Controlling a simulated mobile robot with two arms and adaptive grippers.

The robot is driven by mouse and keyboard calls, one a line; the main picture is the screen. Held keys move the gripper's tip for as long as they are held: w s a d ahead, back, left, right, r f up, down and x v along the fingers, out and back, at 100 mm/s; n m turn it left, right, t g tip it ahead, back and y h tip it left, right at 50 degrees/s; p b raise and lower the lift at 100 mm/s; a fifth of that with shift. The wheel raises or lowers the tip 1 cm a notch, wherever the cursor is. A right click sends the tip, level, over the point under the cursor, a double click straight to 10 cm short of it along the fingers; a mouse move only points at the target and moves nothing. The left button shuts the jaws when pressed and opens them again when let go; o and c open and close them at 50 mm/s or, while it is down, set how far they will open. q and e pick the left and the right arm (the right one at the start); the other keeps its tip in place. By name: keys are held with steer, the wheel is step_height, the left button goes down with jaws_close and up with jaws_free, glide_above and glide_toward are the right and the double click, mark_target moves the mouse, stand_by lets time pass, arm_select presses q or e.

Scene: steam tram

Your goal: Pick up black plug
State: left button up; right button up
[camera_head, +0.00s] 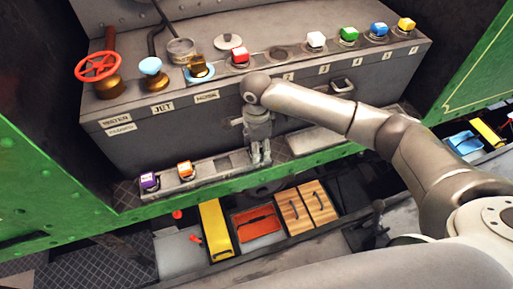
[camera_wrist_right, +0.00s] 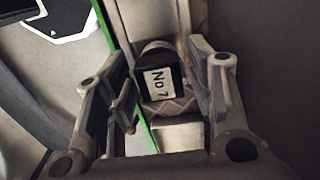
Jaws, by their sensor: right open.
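The black plug (camera_wrist_right: 153,84), with a white label reading "No 7" on its top, shows in the right wrist view between the two fingers of my right gripper (camera_wrist_right: 165,75). The fingers are open, with a gap on either side of the plug. In the head view my right gripper (camera_head: 260,157) points down at the metal ledge (camera_head: 218,178) along the front of the console. It hides the plug there. My left gripper is not in view.
A purple plug (camera_head: 149,181) and an orange plug (camera_head: 185,171) sit left on the ledge. The console (camera_head: 185,112) carries a red handwheel (camera_head: 98,66) and several coloured plugs. Below are a yellow box (camera_head: 216,229), an orange tray (camera_head: 257,222) and wooden panels (camera_head: 307,207).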

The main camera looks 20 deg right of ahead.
steer(key=shift+c, duration=0.2)
jaws_close()
steer(key=shift+w+r, duration=0.1)
steer(key=shift+r, duration=0.6)
steer(key=s+r+b, duration=0.6)
steer(key=s+r, duration=0.5)
steer(key=s, duration=0.3)
steer(key=shift+d+r, duration=0.25)
steer(key=shift+r, duration=0.1)
